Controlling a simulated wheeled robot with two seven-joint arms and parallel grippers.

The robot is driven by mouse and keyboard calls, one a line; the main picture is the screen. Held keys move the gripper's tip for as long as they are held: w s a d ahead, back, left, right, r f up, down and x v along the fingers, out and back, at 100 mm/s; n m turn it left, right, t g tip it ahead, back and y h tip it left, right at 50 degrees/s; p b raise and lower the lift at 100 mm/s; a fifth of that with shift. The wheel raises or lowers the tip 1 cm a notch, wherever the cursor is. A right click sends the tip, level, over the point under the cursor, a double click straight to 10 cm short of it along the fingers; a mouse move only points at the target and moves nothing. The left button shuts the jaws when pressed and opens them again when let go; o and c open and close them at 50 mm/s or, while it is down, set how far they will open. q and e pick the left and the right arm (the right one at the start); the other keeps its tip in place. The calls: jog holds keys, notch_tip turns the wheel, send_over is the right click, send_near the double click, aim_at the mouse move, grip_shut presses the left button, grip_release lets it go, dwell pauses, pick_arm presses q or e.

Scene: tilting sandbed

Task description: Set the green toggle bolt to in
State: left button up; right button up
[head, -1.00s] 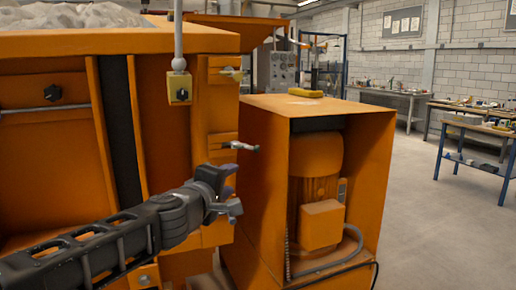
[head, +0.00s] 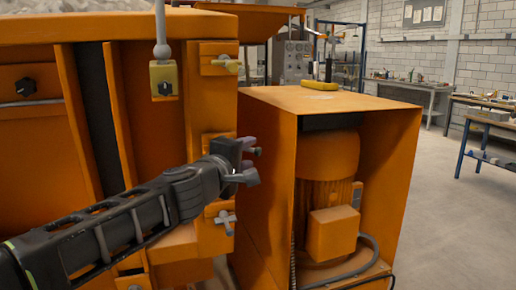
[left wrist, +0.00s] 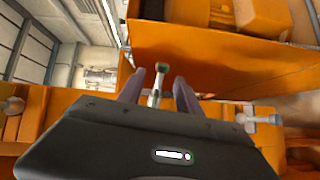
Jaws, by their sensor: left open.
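Bolts stand one above another on the orange frame's side. The middle bolt, whose small tip looks dull green (head: 257,152), is mostly hidden behind my left gripper (head: 247,161). In the left wrist view the bolt's stem (left wrist: 157,88) stands between the two open fingers (left wrist: 158,93), with a gap on each side. Whether it is in or out is hard to tell. An upper bolt (head: 228,64) with a pale yellowish handle sticks out above. A lower grey cross-shaped bolt (head: 226,218) sits below the gripper. My right gripper is not in view.
A yellow box with a black knob (head: 164,80) hangs from a grey rod left of the bolts. An orange motor cabinet (head: 270,190) stands close on the right. Two other bolts (left wrist: 13,105) (left wrist: 258,119) flank the gripper in the wrist view.

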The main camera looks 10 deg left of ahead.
aim_at(254, 150)
pick_arm(q)
jog(key=w, duration=0.4)
jog(key=w+d, duration=0.1)
jog(key=w, duration=0.2)
jog(key=shift+f, duration=0.25)
grip_shut()
dwell(1.1)
